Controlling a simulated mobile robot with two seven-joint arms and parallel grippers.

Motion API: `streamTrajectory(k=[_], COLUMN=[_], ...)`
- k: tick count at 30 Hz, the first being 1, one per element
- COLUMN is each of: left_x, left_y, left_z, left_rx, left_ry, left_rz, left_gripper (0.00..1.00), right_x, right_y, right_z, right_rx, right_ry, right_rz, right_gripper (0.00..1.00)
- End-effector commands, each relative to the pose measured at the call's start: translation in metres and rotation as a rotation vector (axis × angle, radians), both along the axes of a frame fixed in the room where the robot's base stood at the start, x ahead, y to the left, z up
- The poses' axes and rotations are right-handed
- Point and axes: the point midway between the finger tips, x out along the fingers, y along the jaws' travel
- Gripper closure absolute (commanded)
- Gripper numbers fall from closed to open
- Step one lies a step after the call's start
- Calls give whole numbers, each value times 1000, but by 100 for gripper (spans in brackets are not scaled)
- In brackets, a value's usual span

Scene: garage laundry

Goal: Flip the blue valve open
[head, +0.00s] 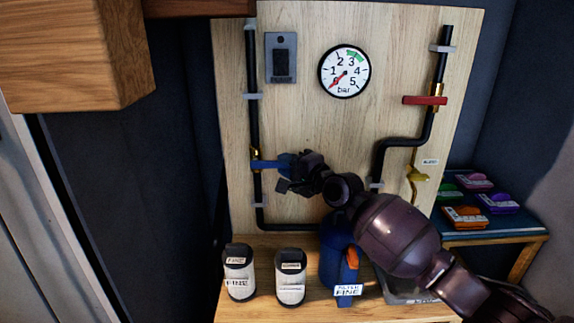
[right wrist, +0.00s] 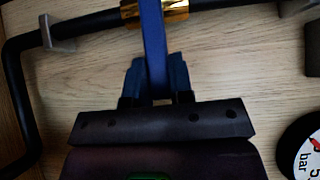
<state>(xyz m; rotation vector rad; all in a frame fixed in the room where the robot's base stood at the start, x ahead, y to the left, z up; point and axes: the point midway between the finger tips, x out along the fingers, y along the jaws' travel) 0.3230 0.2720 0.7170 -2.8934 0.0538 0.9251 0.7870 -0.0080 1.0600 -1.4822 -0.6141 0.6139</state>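The blue valve (head: 265,165) sits on the black vertical pipe at the left of the wooden panel, with a brass body at the pipe. Its blue handle sticks out to the right, crosswise to the pipe. My right gripper (head: 285,168) reaches in from the lower right and is at the handle's free end. In the right wrist view the blue handle (right wrist: 154,45) runs between the two fingers (right wrist: 157,78), which appear to touch it on both sides. The handle's end is hidden between the fingers. My left gripper is not in view.
A red-handled valve (head: 425,100) and a yellow valve (head: 417,174) sit on the right pipes. A gauge (head: 344,71) and a grey switch box (head: 281,58) are above. White canisters (head: 239,275) and a blue jug (head: 336,265) stand below. A wooden cabinet (head: 75,55) overhangs upper left.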

Motion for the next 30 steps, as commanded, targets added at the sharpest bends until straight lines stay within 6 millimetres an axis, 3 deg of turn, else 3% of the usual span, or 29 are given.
streamTrajectory(k=[2,11,20,30], left_x=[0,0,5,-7], left_y=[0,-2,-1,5], left_z=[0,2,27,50], left_rx=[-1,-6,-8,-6], left_ry=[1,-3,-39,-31], left_rz=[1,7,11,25], left_gripper=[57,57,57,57], right_x=[0,0,-1,-1], right_y=[0,0,1,5], right_z=[0,2,18,36], right_rx=[0,-8,-117,-343], right_ry=[0,-1,-6,-4], right_rz=[0,0,-1,-1], right_gripper=[100,100,100,100])
